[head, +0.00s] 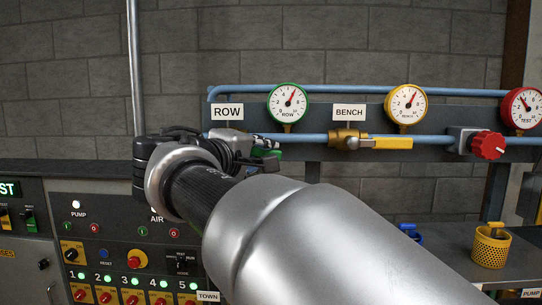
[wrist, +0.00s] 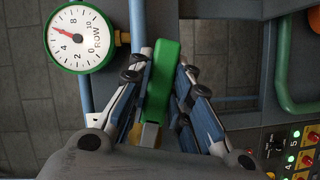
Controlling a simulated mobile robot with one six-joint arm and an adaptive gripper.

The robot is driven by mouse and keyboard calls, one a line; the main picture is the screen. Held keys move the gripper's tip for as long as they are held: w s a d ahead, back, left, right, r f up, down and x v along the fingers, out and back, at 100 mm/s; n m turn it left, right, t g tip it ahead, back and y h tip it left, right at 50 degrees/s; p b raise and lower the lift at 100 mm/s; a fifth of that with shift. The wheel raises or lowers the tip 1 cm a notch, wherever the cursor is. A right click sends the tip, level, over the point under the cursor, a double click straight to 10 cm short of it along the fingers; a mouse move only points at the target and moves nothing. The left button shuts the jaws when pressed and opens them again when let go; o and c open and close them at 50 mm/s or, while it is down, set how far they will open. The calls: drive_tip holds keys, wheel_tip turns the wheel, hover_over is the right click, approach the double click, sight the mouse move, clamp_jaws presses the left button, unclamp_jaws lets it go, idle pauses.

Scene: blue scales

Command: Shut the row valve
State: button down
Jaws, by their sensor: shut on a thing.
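The row valve's green handle (wrist: 165,70) lies between the two fingers of my gripper (wrist: 168,82) in the wrist view. The fingers are shut on it, and the handle runs roughly parallel to the blue pipe (wrist: 137,22) beside it. In the head view my gripper (head: 264,146) reaches the pipe below the green-rimmed ROW gauge (head: 288,102), right of the ROW sign (head: 227,112). Only a little of the green handle (head: 266,153) shows there. My wrist hides most of the valve body. The gauge (wrist: 81,37) also shows in the wrist view.
The bench valve's yellow handle (head: 392,143) lies along the pipe to the right. A red knob (head: 488,146) is beyond it. A control panel (head: 112,205) with buttons stands at lower left. A yellow basket (head: 490,247) stands on the bench at right.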

drive_tip(key=a+f+m+g+y+b, duration=0.1)
drive_tip(key=a+f+m+y+b, duration=0.4)
drive_tip(key=m, duration=0.6)
drive_tip(key=shift+w+a+f+g+y+b, duration=0.15)
drive_tip(key=shift+a+f+g+y+b, duration=0.4)
drive_tip(key=shift+a+b, duration=0.95)
drive_tip(key=shift+d+r, duration=0.15)
drive_tip(key=shift+y, duration=0.25)
drive_tip(key=c, duration=1.4)
unclamp_jaws()
drive_tip(key=shift+c, duration=0.2)
drive_tip(key=v, duration=1.2)
